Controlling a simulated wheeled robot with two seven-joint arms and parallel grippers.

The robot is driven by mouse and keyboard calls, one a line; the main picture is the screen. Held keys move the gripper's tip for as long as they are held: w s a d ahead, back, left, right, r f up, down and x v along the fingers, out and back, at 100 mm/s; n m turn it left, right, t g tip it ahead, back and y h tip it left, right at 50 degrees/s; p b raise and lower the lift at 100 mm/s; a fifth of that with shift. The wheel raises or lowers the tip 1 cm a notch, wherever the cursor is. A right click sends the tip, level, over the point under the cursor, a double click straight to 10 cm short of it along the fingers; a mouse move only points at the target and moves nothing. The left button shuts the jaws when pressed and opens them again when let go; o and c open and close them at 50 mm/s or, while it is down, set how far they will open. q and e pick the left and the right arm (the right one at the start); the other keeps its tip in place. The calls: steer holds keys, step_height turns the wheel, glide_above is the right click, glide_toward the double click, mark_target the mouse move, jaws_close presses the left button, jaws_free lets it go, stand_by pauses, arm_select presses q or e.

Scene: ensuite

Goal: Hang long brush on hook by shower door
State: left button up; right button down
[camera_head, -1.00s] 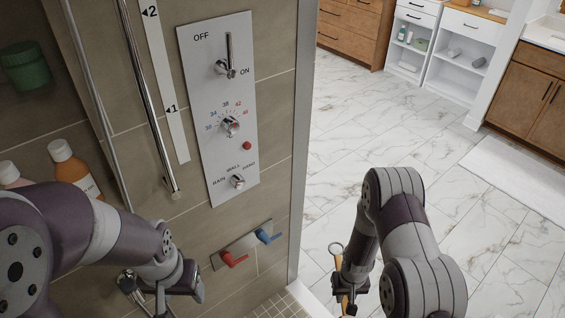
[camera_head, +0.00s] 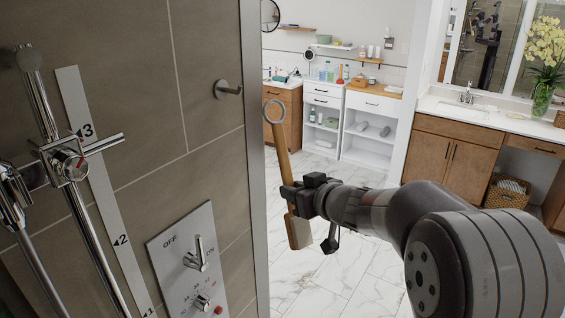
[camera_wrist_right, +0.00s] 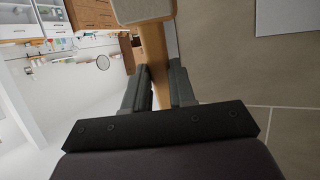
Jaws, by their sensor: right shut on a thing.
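The long brush (camera_head: 279,138) has a wooden handle with a metal ring at its top end and a pale head at its lower end. My right gripper (camera_head: 290,192) is shut on the handle and holds the brush roughly upright, ring up, just right of the shower wall's edge. In the right wrist view the handle (camera_wrist_right: 152,45) runs between the fingers (camera_wrist_right: 160,88). The metal hook (camera_head: 229,89) sticks out from the tiled wall near that edge, left of the ring and slightly higher. Ring and hook look apart. My left gripper is out of view.
The wall edge (camera_head: 256,150) stands between the hook and the brush. A shower control panel (camera_head: 190,262) and a shower bar with a valve (camera_head: 72,165) are on the left. Cabinets and a sink counter (camera_head: 470,112) stand farther back. Open marble floor lies behind the brush.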

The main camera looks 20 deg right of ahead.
steer(key=a+r+y, duration=0.1)
steer(key=s+a+r+n+t+y, duration=0.1)
steer(key=s+a+r+t, duration=0.1)
steer(key=r, duration=0.1)
steer(key=shift+a+n+y, duration=0.25)
steer(key=shift+n+y, duration=0.05)
steer(key=shift+y, duration=0.1)
steer(key=shift+r+t+y, duration=0.35)
steer(key=shift+t+y, duration=0.05)
steer(key=shift+t, duration=0.1)
steer(key=shift+w+a+f+b, duration=0.4)
steer(key=shift+w+a+b, duration=0.2)
steer(key=shift+w+a, duration=0.55)
steer(key=shift+w+a+f+b, duration=0.5)
steer(key=shift+w+a, duration=0.4)
steer(key=shift+w, duration=0.5)
steer(key=shift+w+a+f+b, duration=0.35)
steer(key=shift+w+a+b, duration=0.3)
steer(key=shift+w+a, duration=0.5)
steer(key=shift+w+d, duration=0.15)
